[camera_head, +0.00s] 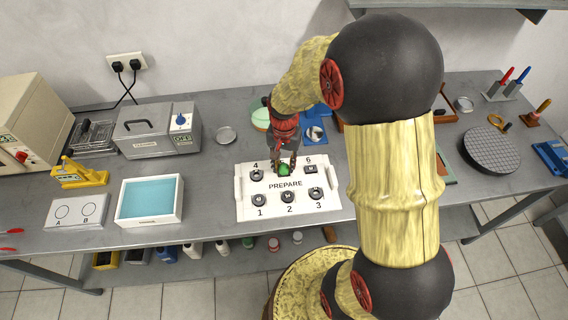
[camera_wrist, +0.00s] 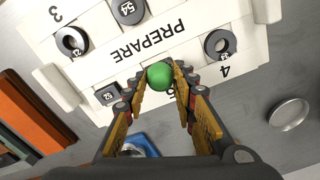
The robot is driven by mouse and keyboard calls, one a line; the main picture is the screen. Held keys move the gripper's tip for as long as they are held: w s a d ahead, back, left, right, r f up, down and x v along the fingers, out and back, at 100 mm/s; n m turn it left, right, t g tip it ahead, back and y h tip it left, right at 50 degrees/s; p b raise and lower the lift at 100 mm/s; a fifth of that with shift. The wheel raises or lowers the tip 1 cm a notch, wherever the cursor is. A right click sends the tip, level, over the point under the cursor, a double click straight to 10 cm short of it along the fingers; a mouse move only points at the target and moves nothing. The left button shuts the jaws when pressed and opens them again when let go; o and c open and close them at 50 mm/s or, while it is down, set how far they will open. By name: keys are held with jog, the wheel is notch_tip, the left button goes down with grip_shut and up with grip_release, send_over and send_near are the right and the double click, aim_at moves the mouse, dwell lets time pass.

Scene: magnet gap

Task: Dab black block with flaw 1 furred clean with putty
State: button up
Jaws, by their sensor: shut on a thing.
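My gripper (camera_head: 284,164) is shut on a green ball of putty (camera_wrist: 159,75), which sits between its fingertips. The gripper is over the back middle of the white PREPARE tray (camera_head: 240,208), at place 5, and hides what is there. A dark square block (camera_wrist: 108,95) with a pale label lies at place 6, beside the left finger in the wrist view; it also shows in the head view (camera_head: 310,169). No fur is discernible on any piece.
A blue-lined basin (camera_head: 150,201), an A/B plate (camera_head: 77,212) and a grey machine (camera_head: 158,130) stand left of the tray. A small metal dish (camera_wrist: 288,113) lies behind it. A round dark plate (camera_head: 491,149) is at the right. Bench between basin and tray is clear.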

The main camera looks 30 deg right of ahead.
dwell(0.5)
jog(key=shift+r+p, duration=2.8)
jog(key=shift+r, duration=0.7)
jog(key=shift+f, duration=0.1)
